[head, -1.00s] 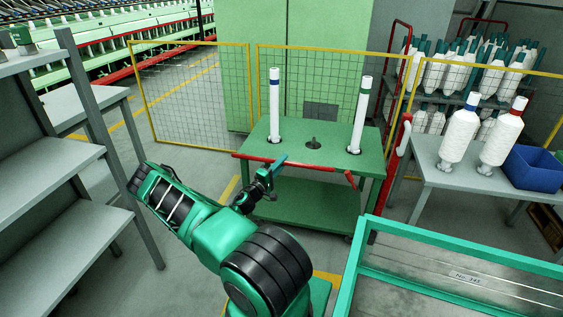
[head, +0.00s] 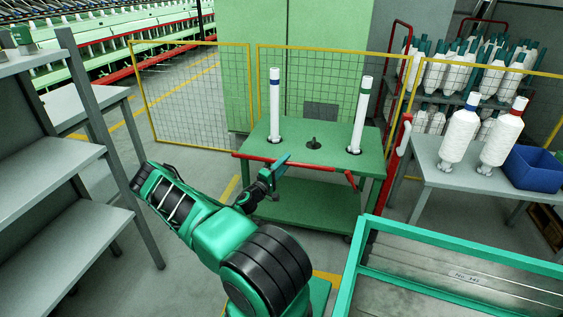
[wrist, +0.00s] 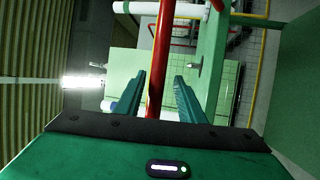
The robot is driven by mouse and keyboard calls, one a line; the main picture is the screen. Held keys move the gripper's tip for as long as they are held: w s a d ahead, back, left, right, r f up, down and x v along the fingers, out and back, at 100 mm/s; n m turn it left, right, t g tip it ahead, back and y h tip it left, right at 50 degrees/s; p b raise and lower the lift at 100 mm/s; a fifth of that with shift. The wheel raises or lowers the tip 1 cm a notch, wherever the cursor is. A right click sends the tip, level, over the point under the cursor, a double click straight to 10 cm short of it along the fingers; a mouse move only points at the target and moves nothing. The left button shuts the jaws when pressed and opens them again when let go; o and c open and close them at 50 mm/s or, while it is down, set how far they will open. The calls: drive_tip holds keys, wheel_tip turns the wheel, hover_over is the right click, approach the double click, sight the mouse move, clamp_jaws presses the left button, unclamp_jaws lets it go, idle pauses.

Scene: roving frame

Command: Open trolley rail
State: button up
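The red trolley rail (head: 315,170) runs across the front edge of the green trolley (head: 325,148). Two tall white tubes stand on the trolley top, one with a blue band (head: 274,105) and one with a green band (head: 360,115). My gripper (head: 282,165) is at the left half of the rail. In the wrist view the rail (wrist: 160,60) passes between the two green fingers of my gripper (wrist: 159,95), with gaps on both sides. The gripper is open. Contact with the rail's hidden lower part cannot be seen.
Grey shelves (head: 60,165) stand at the left. A teal-framed case (head: 350,270) is at the front right. A grey table (head: 430,165) with two yarn bobbins and a blue bin (head: 535,168) is at the right. Yellow mesh fence (head: 200,90) stands behind.

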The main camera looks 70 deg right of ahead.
drive_tip(key=shift+w, duration=0.1)
drive_tip(key=v, duration=1)
drive_tip(key=shift+a, duration=0.4)
drive_tip(key=shift+f, duration=0.1)
drive_tip(key=shift+c, duration=0.4)
